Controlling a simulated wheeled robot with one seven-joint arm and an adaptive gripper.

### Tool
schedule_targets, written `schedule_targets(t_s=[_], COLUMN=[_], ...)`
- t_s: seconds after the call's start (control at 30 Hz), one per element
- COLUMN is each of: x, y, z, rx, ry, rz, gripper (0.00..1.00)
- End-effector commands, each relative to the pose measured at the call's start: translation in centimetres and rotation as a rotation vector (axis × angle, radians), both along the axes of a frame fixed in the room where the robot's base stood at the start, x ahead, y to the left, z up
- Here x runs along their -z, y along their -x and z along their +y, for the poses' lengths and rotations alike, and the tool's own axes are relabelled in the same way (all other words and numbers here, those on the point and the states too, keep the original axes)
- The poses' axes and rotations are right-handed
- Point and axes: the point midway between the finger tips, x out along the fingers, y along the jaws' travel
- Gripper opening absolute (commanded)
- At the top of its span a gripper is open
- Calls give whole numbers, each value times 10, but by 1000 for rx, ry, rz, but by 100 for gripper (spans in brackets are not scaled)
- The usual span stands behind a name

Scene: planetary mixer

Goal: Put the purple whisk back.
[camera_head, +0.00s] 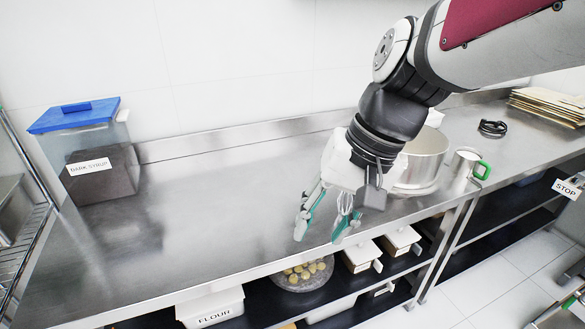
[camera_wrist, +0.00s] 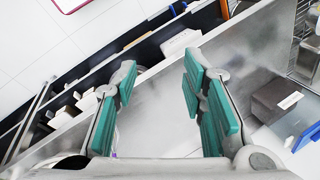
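A tiny purple spot shows beside my left finger's base in the wrist view, too small to identify. My gripper (camera_head: 321,229) is over the front part of the steel counter (camera_head: 215,215), pointing down, with its green-padded fingers apart. The mixer is not in view.
A steel pot (camera_head: 425,160) and a green-handled metal jug (camera_head: 464,168) stand just right of my gripper. A blue-lidded dark syrup bin (camera_head: 95,165) is at the far left. The counter between is clear. A flour bin (camera_head: 208,308) and a bowl (camera_head: 304,280) sit on the shelf below.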

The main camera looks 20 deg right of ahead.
Motion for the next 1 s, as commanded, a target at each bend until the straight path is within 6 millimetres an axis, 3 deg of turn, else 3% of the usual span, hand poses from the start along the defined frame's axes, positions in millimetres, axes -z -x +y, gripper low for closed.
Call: schedule_targets(t_s=[0.1, 0.33, 1.0], x=[-16, -39, -44], y=[18, 33, 35], z=[-5, -19, -22], rx=[-147, -315, -348], ry=[168, 371, 416], rz=[-144, -337, -379], gripper=[38, 38, 38])
